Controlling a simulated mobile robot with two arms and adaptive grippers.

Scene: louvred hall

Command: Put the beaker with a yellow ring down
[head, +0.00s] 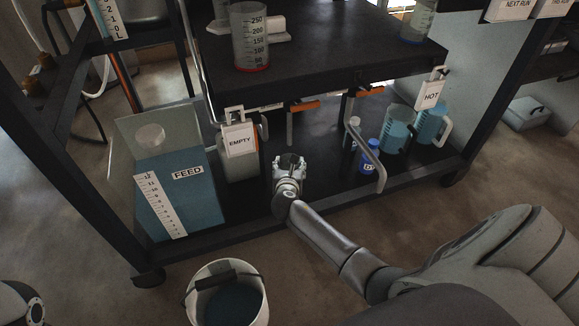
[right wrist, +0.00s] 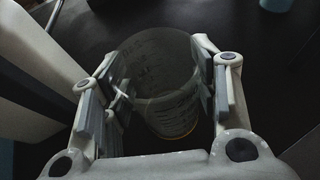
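The clear beaker with a yellow ring (right wrist: 160,85) is between the fingers of my right gripper (right wrist: 160,92) in the right wrist view. The pads lie against its sides, and the yellow shows at its base. In the head view my right gripper (head: 290,163) is over the dark lower shelf (head: 318,190), to the right of the EMPTY container. The beaker is mostly hidden there by the gripper. I cannot tell whether its base touches the shelf. My left gripper is not in view.
A red-ringed beaker (head: 250,45) stands on the upper shelf (head: 340,50). A bent rail (head: 370,155) is right of my gripper; a bucket (head: 228,300) stands in front.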

